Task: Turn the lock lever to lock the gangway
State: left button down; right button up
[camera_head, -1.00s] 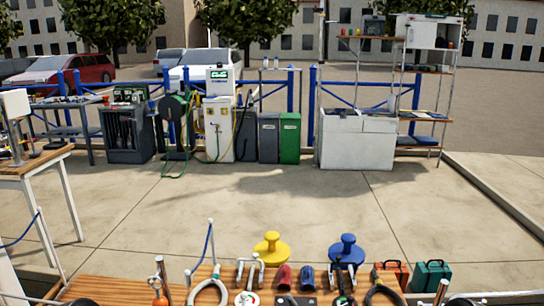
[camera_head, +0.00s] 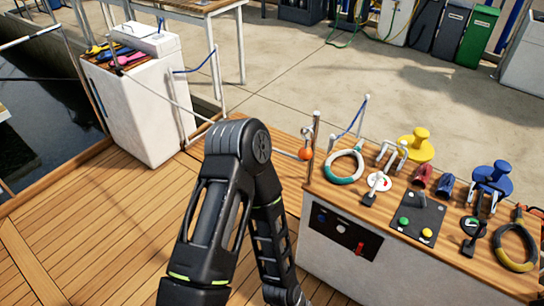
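A short metal lever with an orange ball end (camera_head: 305,153) is beside an upright metal post (camera_head: 314,135) at the left corner of the console. It looks like the lock lever, but I cannot be sure. The ball hangs at the lower end. My black arm (camera_head: 232,190) rises from the bottom of the view, bends at an elbow left of the lever, and runs back down. Its gripper is below the picture edge. My other gripper is not in view. I cannot clearly make out the gangway.
A white cabinet (camera_head: 150,115) stands left, near water (camera_head: 45,110). The wooden deck (camera_head: 100,230) is open.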

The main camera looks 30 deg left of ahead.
aim_at(359, 247)
jog(key=k+l+z, duration=0.1)
jog(key=l+z, duration=0.65)
